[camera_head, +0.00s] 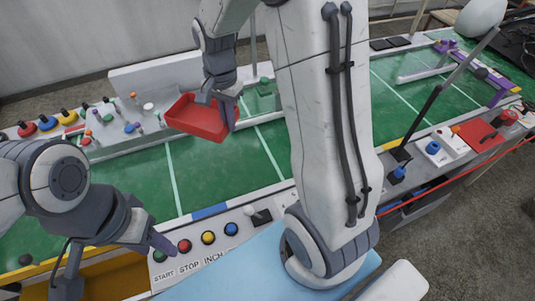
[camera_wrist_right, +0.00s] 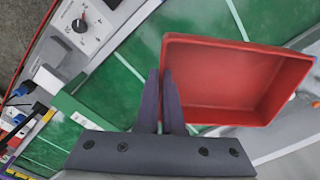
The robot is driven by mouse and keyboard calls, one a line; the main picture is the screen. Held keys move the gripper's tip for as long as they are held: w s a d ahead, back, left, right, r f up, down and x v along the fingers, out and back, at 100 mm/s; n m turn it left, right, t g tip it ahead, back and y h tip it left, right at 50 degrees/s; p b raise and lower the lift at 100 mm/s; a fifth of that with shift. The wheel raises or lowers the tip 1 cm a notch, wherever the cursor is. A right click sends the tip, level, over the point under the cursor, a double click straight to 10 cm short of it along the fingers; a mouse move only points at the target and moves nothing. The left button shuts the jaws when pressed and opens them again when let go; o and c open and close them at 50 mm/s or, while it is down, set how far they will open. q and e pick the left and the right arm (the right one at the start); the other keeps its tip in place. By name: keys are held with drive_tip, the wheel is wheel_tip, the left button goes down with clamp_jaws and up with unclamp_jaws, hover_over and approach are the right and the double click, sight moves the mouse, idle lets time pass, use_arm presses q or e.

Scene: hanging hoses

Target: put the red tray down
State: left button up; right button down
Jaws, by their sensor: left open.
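The red tray (camera_head: 190,117) is an open, shallow box at the back left of the green table in the head view, tilted and apparently above the surface. My right gripper (camera_head: 228,102) is at its right side. In the right wrist view the tray (camera_wrist_right: 230,85) fills the upper right, and my right gripper (camera_wrist_right: 162,78) is shut with its two fingers close together on the tray's side wall. My left gripper (camera_head: 115,262) is open and empty at the lower left, near the button panel (camera_head: 205,252), away from the tray.
The green table (camera_head: 215,175) has free room in front of the tray. A grey console with several coloured knobs (camera_head: 70,118) stands at the back left. A yellow bin (camera_head: 115,280) lies below my left gripper. My right arm hides the middle of the table.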

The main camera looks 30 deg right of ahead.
drive_tip(key=b, duration=1.2)
approach(239, 182)
wheel_tip(239, 182, down, 6)
drive_tip(key=shift+w+b, duration=0.1)
drive_tip(key=shift+b, duration=0.4)
drive_tip(key=shift+f, duration=0.1)
drive_tip(key=c, duration=1.1)
unclamp_jaws()
drive_tip(key=shift+o, duration=0.2)
